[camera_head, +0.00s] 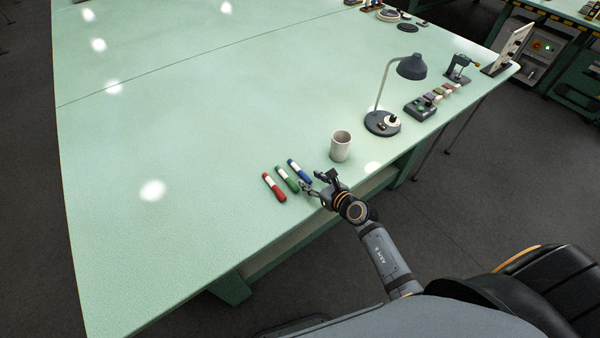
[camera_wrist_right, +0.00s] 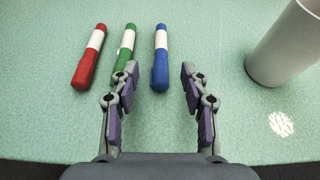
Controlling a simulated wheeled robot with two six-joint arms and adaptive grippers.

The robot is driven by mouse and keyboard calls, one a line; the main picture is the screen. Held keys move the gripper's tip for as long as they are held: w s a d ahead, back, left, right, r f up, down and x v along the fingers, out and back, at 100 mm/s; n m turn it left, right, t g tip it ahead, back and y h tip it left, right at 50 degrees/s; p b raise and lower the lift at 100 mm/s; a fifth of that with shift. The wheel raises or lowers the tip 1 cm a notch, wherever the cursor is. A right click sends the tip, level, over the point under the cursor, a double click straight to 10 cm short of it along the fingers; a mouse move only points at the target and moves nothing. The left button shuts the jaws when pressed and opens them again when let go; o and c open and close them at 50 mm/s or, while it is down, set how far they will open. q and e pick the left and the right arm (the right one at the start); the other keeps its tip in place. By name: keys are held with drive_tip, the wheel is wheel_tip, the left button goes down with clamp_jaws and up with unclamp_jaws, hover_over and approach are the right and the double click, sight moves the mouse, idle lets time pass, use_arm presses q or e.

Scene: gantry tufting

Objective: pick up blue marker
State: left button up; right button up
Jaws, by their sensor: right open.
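The blue marker (camera_head: 299,171) lies on the green table, rightmost of three markers in a row. It also shows in the right wrist view (camera_wrist_right: 160,62), blue with a white band. My right gripper (camera_head: 314,182) is open at the table's near edge beside the markers. In the wrist view its two fingers (camera_wrist_right: 160,88) are spread, with the blue marker's near end ahead between them, nearer the left finger. Nothing is held. My left gripper is not in view.
A green marker (camera_head: 287,179) and a red marker (camera_head: 274,187) lie left of the blue one. A white cup (camera_head: 340,147) stands to the right, with a desk lamp (camera_head: 411,67) beyond it. The table (camera_head: 150,120) is clear to the left.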

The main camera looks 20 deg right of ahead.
sight(304, 174)
drive_tip(key=x, duration=0.5)
drive_tip(key=shift+w+f, duration=0.1)
drive_tip(key=shift+w, duration=0.1)
drive_tip(key=shift+s+d, duration=0.1)
drive_tip(key=shift+s, duration=0.05)
drive_tip(key=shift+c, duration=0.4)
drive_tip(key=c, duration=0.9)
